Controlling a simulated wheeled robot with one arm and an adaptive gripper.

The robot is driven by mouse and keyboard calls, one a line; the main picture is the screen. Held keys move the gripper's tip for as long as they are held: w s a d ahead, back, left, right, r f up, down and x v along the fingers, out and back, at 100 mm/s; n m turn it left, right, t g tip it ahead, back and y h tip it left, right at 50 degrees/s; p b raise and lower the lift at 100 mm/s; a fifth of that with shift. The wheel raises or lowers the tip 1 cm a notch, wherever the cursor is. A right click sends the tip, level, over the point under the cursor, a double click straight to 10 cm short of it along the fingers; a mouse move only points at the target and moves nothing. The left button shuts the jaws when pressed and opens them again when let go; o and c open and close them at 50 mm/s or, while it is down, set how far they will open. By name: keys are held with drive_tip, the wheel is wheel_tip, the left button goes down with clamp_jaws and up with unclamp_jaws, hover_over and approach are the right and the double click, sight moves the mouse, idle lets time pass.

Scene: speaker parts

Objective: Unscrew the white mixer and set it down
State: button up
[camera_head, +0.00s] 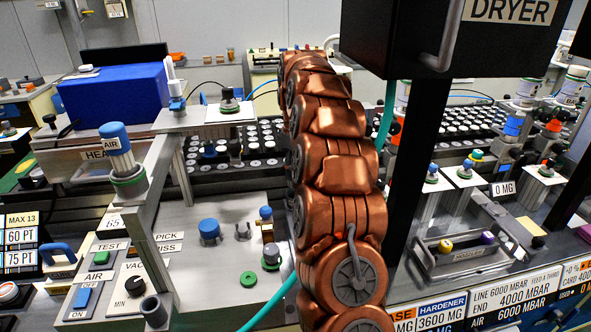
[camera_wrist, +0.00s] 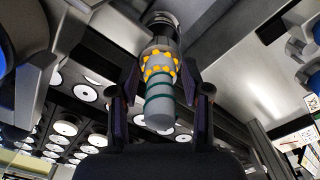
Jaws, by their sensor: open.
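In the wrist view, my gripper (camera_wrist: 160,78) is open, with one dark finger on each side of a pale grey-white cylinder (camera_wrist: 160,112). The cylinder has green rings and a collar of yellow studs, and its far end meets a darker round fitting. I see gaps beside it and no clear finger contact. I cannot tell for certain whether this cylinder is the white mixer. In the head view, my copper arm runs up the middle and hides my gripper and whatever is at it.
A black dryer box (camera_head: 455,40) hangs at the upper right beside my arm. A blue box (camera_head: 115,97) stands at the left. Racks of round white-topped parts (camera_head: 240,150) lie behind. A grey panel (camera_head: 215,205) carries a blue knob (camera_head: 209,229) and has some bare room.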

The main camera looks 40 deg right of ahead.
drive_tip(key=shift+m, duration=0.7)
drive_tip(key=shift+f+b, duration=0.1)
drive_tip(key=shift+b, duration=0.2)
drive_tip(key=shift+m+b, duration=0.3)
drive_tip(key=shift+m, duration=0.5)
drive_tip(key=shift+m+b, duration=0.4)
drive_tip(key=shift+m, duration=0.5)
drive_tip(key=shift+c, duration=0.4)
drive_tip(key=c, duration=0.5)
drive_tip(key=shift+n+p, duration=0.4)
drive_tip(key=shift+n, duration=0.5)
drive_tip(key=shift+c, duration=0.2)
